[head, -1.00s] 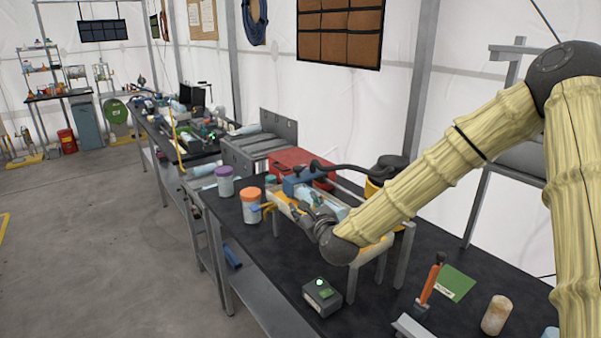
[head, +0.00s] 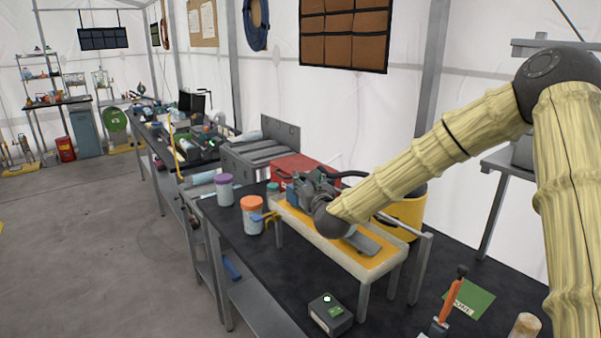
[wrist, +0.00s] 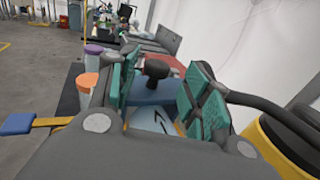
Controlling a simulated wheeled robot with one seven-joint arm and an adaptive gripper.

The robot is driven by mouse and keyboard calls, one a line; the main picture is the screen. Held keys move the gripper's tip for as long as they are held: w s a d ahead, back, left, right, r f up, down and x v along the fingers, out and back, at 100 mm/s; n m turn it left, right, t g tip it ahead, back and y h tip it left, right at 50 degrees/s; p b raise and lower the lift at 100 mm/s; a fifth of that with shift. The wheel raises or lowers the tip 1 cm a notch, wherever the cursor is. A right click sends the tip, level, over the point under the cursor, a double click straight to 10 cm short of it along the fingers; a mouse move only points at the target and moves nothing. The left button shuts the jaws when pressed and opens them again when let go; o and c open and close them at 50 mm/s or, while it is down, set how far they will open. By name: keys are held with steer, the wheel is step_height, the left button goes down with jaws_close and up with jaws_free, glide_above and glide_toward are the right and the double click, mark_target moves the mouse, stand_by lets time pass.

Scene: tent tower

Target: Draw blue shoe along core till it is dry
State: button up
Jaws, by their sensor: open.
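The blue shoe (wrist: 155,90) lies between my open fingers in the wrist view, with a dark knob (wrist: 156,68) standing on it. My gripper (wrist: 162,78) has its green-padded fingers apart on either side; I see no clear grip. A pale blue surface with a black mark (wrist: 152,120), probably the core, shows nearer the camera, below the shoe. In the head view my gripper (head: 308,186) is low over the far end of the yellow-topped stand (head: 310,224) and hides most of the shoe and core.
An orange-lidded jar (head: 252,215) and a purple-lidded jar (head: 225,190) stand left of the stand. A yellow bucket (head: 405,215) with a dark hose is close on the right. A red box (head: 292,167) is behind. A small black device (head: 329,314) sits in front.

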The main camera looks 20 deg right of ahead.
mark_target(304, 177)
steer(key=shift+w+p, duration=0.6)
steer(key=shift+w, duration=1.6)
steer(key=shift+c, duration=0.5)
jaws_close()
